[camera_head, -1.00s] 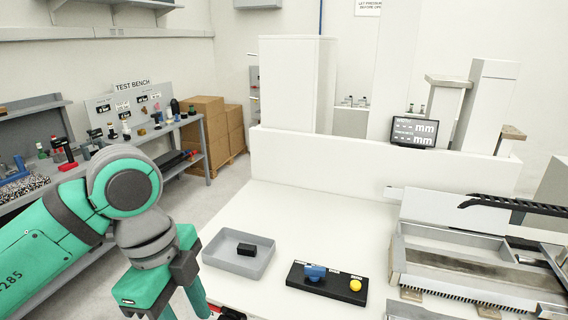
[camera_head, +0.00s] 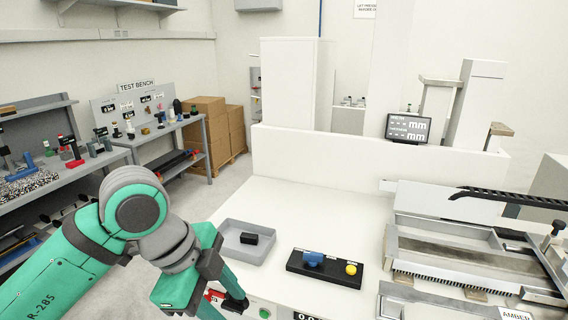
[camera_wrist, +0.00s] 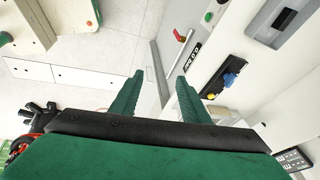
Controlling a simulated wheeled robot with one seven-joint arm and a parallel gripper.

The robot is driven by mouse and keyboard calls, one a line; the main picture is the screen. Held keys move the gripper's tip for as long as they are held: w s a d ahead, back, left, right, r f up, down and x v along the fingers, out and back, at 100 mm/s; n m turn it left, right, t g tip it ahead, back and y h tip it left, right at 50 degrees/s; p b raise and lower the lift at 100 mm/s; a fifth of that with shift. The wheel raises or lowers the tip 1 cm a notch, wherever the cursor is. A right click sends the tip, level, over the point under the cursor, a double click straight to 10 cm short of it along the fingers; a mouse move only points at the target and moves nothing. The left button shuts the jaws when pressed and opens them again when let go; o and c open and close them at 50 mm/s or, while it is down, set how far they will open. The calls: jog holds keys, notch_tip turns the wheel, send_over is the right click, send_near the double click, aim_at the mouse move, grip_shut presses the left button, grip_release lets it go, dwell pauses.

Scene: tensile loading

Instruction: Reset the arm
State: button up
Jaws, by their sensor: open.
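My green arm reaches in from the lower left in the head view. My gripper (camera_wrist: 155,92) is open and empty in the wrist view, its two green fingers spread apart over the front edge of the white bench. In the head view my gripper (camera_head: 222,290) points down at the left front corner of the bench, partly cut off by the arm and the frame. A red-handled part (camera_wrist: 180,36) shows beyond the fingers in the wrist view; nothing lies between the fingertips.
The metal machine (camera_head: 450,250) fills the right. A display (camera_head: 409,129) stands behind.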

jog(key=w+d+n+t+h, duration=1)
jog(key=w+d, duration=0.4)
jog(key=d, duration=0.3)
notch_tip(320, 180, down, 6)
jog(key=n+t+y, duration=0.3)
jog(key=n+t, duration=0.2)
jog(key=s+a+f+n+t+y, duration=0.1)
jog(key=s+f+n+y, duration=0.4)
jog(key=f, duration=0.5)
jog(key=s+a+f+n+y, duration=0.2)
jog(key=s+f+n+y, duration=0.2)
jog(key=s+f, duration=0.4)
jog(key=s+a+f+m+g+y, duration=0.1)
jog(key=s+f, duration=0.3)
jog(key=s, duration=0.9)
jog(key=s+a+f+m+g+y, duration=0.1)
jog(key=s+a+f+m, duration=0.2)
jog(key=s, duration=1)
jog(key=shift+s+a+f, duration=0.15)
jog(key=shift+a+f, duration=0.05)
jog(key=shift+f, duration=0.2)
